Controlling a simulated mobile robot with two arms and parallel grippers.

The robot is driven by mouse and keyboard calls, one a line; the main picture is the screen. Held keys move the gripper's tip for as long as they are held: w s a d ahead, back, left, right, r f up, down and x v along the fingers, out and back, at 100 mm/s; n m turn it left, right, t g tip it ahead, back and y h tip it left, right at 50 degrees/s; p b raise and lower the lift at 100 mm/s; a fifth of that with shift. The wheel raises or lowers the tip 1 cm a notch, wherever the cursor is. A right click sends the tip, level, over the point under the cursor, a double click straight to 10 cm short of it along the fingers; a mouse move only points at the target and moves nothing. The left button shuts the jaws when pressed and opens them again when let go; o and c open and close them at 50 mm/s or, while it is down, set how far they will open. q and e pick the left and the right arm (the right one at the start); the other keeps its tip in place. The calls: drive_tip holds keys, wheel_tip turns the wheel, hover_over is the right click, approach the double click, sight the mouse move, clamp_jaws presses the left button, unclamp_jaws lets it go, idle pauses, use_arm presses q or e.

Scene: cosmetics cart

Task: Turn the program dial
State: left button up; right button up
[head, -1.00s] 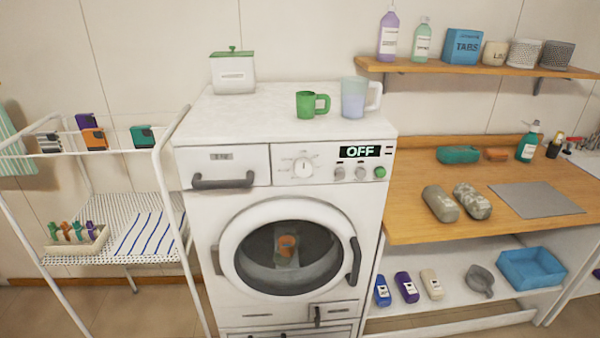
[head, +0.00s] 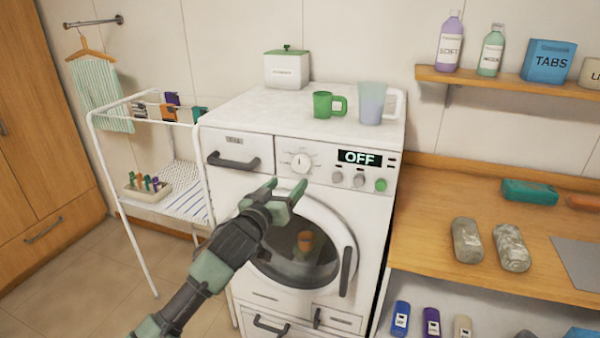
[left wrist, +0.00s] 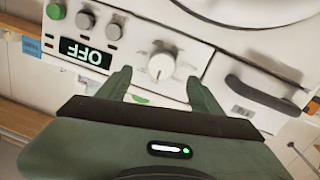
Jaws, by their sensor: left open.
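The program dial (head: 300,162) is a round white knob on the washing machine's front panel, left of the display (head: 359,157), which reads OFF. My left gripper (head: 285,190) is open and empty in front of the machine, just below the dial in the head view. In the left wrist view the picture is upside down; the dial (left wrist: 161,66) lies beyond the open fingertips (left wrist: 155,88), with a gap to them. The display (left wrist: 85,54) shows there too. My right gripper is not in view.
A detergent drawer handle (head: 233,161) is left of the dial, and the round door (head: 300,245) is below. A green mug (head: 322,105) and a measuring jug (head: 370,102) stand on top. A drying rack (head: 150,200) stands left, a wooden counter (head: 425,235) right.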

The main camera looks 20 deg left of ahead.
sight(299, 165)
use_arm(q)
drive_tip(key=w, duration=0.2)
drive_tip(key=w+p, duration=0.1)
drive_tip(key=w, duration=0.1)
drive_tip(key=w+r, duration=0.1)
drive_tip(key=w, duration=0.2)
drive_tip(key=shift+p, duration=0.4)
drive_tip(key=shift+w+f, duration=0.1)
drive_tip(key=shift+w, duration=0.25)
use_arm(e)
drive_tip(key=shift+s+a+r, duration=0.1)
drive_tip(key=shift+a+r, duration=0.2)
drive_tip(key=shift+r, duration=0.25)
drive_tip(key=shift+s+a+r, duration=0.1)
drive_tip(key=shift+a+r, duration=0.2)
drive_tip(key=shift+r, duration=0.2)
use_arm(q)
drive_tip(key=c, duration=1.4)
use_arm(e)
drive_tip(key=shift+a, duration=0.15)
